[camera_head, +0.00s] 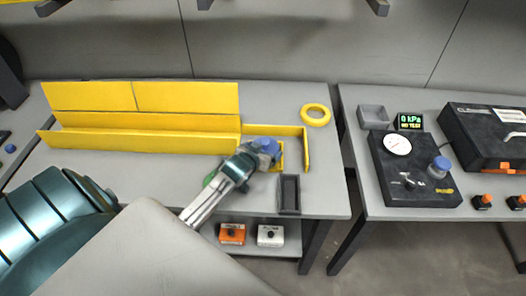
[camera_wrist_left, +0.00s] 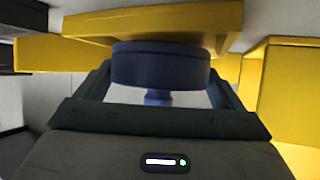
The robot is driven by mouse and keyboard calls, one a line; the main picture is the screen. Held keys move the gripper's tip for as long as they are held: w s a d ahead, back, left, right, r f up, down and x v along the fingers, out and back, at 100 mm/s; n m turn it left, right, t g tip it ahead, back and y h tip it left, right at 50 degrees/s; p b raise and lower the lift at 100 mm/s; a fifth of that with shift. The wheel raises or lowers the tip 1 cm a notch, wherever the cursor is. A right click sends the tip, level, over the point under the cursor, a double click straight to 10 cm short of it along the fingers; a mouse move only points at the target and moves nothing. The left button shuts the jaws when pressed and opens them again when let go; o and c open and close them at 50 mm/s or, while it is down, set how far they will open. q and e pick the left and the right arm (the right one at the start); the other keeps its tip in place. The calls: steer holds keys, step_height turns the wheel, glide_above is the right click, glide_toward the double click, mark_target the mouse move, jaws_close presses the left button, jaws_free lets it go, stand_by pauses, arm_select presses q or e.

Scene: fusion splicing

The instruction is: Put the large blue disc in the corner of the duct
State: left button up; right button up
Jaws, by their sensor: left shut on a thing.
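The large blue disc (camera_wrist_left: 160,64) is held between the two fingers of my left gripper (camera_wrist_left: 165,85), which is shut on it. In the head view, the left gripper (camera_head: 262,158) holds the blue disc (camera_head: 267,146) at the corner end of the yellow duct (camera_head: 150,145). A yellow surface lies just beyond the disc in the left wrist view; whether the disc touches it I cannot tell. The duct's short right leg (camera_head: 306,150) stands to the right of the gripper. My right gripper does not show clearly in either view.
A yellow ring (camera_head: 315,115) lies behind the duct corner. A dark open box (camera_head: 289,194) stands in front, right of the gripper.

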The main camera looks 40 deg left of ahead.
arm_select(q)
steer(key=shift+f, duration=0.45)
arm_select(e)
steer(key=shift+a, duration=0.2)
arm_select(q)
steer(key=shift+f, duration=0.1)
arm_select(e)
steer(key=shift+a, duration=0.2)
arm_select(q)
steer(key=o, duration=0.8)
